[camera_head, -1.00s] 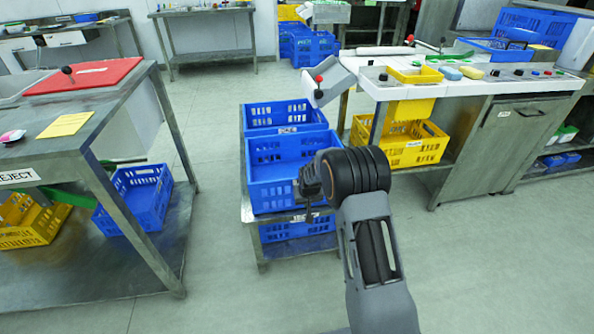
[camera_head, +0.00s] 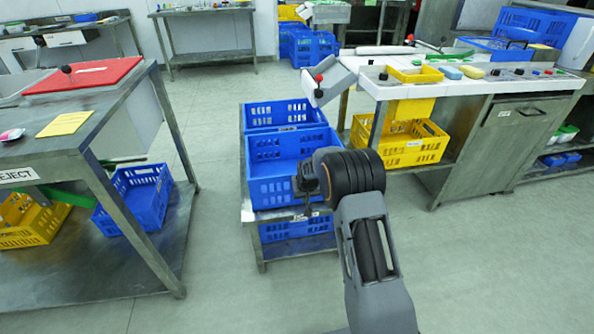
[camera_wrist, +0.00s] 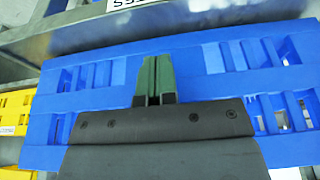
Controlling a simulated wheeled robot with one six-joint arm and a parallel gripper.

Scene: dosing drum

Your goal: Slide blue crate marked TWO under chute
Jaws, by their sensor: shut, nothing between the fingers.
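Two blue crates stand one behind the other on a metal stand: a front crate (camera_head: 262,189) and a rear crate (camera_head: 262,117). I cannot read TWO on either. The pale sloped chute (camera_head: 338,84) with a red-knobbed lever sticks out from the left end of the white bench, right of the rear crate. My gripper (camera_head: 309,208) is at the near face of the front crate, partly hidden behind my wrist. In the wrist view its dark green fingers (camera_wrist: 155,82) are together and empty, against a blue crate wall (camera_wrist: 100,75). I cannot tell whether they touch it.
Another blue crate (camera_head: 285,229) sits on the stand's lower shelf. A yellow crate (camera_head: 410,157) is under the bench at right. A reject table (camera_head: 120,110) with crates below stands at left. The floor (camera_head: 215,150) between table and stand is clear.

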